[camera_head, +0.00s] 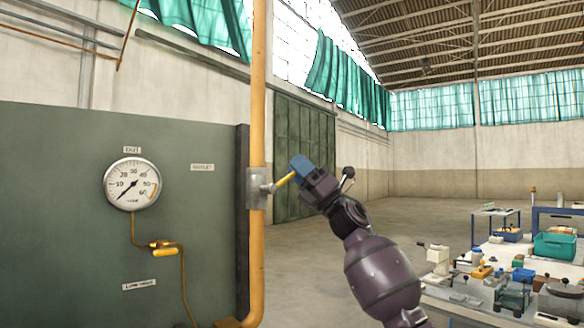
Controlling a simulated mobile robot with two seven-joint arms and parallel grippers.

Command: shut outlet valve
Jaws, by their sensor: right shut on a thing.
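The outlet valve (257,188) is a grey body on an upright orange pipe, level with a small plate that seems to read "OUTLET" (202,167). Its yellow lever (284,181) sticks out to the right of the pipe and slants up. My right gripper (299,172), with blue fingers, is shut on the lever's outer end. The fingers hide that end. My right arm comes in from the lower right. My left gripper is not in view.
A round gauge (132,183) on the green panel (60,200) has its needle pointing down-left, near the low end. Below it a small yellow valve (163,248) sits on a thin pipe. A cluttered workbench (455,300) stands at the lower right. Open floor lies behind my arm.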

